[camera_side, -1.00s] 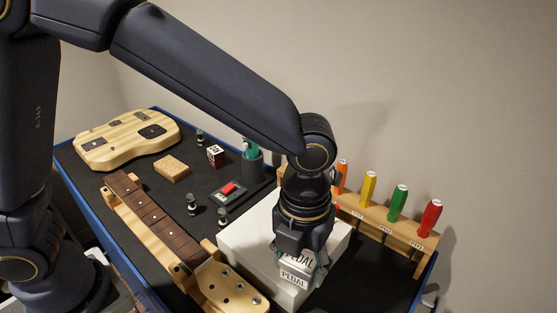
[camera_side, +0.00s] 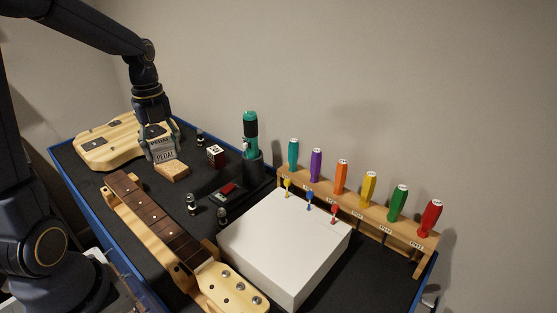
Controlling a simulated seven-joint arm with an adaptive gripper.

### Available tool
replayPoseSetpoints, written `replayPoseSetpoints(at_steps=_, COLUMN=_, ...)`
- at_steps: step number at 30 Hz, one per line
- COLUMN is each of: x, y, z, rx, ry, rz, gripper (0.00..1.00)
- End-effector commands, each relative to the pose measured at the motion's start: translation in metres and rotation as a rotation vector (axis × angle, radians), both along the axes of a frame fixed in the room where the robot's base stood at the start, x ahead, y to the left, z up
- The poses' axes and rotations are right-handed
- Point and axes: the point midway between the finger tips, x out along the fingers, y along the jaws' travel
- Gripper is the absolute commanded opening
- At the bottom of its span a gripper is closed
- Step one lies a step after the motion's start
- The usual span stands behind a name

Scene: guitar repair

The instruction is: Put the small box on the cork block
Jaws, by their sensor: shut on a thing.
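The small box (camera_side: 165,155) is pale grey with the word PEDAL on its side. My gripper (camera_side: 161,150) is shut on it, with a finger on either side. The cork block (camera_side: 173,172) is a tan slab on the dark mat, just below and to the right of the box in the picture. The box appears at or just above the block's far-left edge. I cannot tell whether they touch.
A wooden guitar body (camera_side: 95,145) lies behind and left of the gripper. A small dark red box (camera_side: 215,155) stands right of the cork block. The guitar neck (camera_side: 150,215) lies in front. A large white box (camera_side: 285,240) and a screwdriver rack (camera_side: 350,205) are at right.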

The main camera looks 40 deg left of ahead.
Motion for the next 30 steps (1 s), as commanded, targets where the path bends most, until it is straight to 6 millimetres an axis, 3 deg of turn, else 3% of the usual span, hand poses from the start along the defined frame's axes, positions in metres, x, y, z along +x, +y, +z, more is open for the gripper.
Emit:
replayPoseSetpoints(at_steps=1, x=-0.012, y=0.020, z=0.002, rx=0.004, ry=-0.004, rz=0.071, gripper=0.20)
replayPoseSetpoints(at_steps=3, x=-0.025, y=0.040, z=0.004, rx=0.008, ry=-0.008, rz=0.144, gripper=0.20)
replayPoseSetpoints(at_steps=7, x=-0.042, y=0.062, z=0.006, rx=0.013, ry=-0.012, rz=0.227, gripper=0.20)
replayPoseSetpoints(at_steps=10, x=-0.043, y=0.071, z=0.004, rx=0.014, ry=-0.013, rz=0.253, gripper=0.20)
replayPoseSetpoints(at_steps=14, x=-0.025, y=0.085, z=-0.007, rx=0.011, ry=-0.012, rz=0.257, gripper=0.20)
replayPoseSetpoints(at_steps=21, x=0.032, y=0.119, z=-0.037, rx=0.012, ry=-0.012, rz=0.256, gripper=0.20)
replayPoseSetpoints(at_steps=25, x=0.049, y=0.130, z=-0.065, rx=0.012, ry=-0.010, rz=0.257, gripper=0.20)
replayPoseSetpoints(at_steps=30, x=0.064, y=0.139, z=-0.084, rx=0.013, ry=-0.012, rz=0.257, gripper=0.20)
